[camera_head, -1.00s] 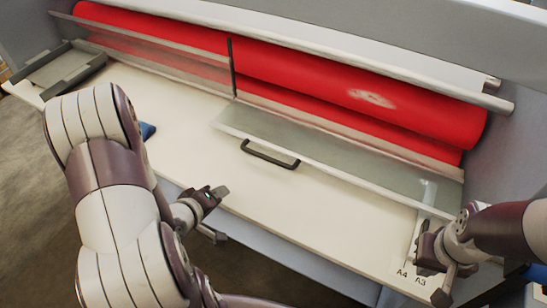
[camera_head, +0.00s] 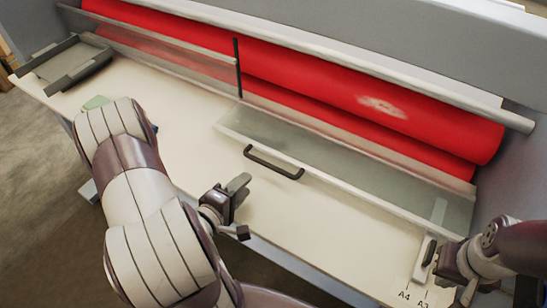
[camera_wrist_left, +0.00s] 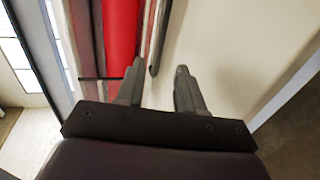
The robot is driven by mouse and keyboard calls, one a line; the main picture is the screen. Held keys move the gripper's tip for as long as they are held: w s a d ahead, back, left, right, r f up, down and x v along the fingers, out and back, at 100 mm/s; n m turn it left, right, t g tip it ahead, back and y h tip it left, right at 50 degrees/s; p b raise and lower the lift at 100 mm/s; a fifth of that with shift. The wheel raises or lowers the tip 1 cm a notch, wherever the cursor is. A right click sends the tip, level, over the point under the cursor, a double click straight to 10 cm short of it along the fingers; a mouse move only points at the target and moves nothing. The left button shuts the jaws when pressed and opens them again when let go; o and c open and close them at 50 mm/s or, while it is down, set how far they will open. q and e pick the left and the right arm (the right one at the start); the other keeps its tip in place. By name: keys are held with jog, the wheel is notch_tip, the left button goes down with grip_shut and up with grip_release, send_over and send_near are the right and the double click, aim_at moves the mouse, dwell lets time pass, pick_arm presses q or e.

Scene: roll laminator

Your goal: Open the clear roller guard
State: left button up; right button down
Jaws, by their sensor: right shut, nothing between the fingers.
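The clear guard panel (camera_head: 350,172) with a black bar handle (camera_head: 273,162) slopes out low over the white table in front of the red rollers (camera_head: 370,105). My left gripper (camera_head: 243,208) is open and empty, above the table just in front of the handle and apart from it. In the left wrist view its two fingers (camera_wrist_left: 158,88) stand apart, with the red roller beyond. My right gripper (camera_head: 468,292) is shut and empty at the lower right, beside the panel's right end; its tips are partly hard to make out.
Another clear panel (camera_head: 150,47) stands before the rollers on the left. A grey tray (camera_head: 65,65) sits at the table's left end. A pale guide with a black grip (camera_head: 429,252) is beside my right gripper, near A4 and A3 marks. The table's middle is clear.

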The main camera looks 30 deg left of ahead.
aim_at(265, 165)
pick_arm(q)
jog(key=p+x, duration=0.1)
jog(key=x, duration=1)
jog(key=shift+w+d+f, duration=0.1)
jog(key=shift+w+f, duration=0.05)
jog(key=shift+w, duration=0.2)
grip_shut()
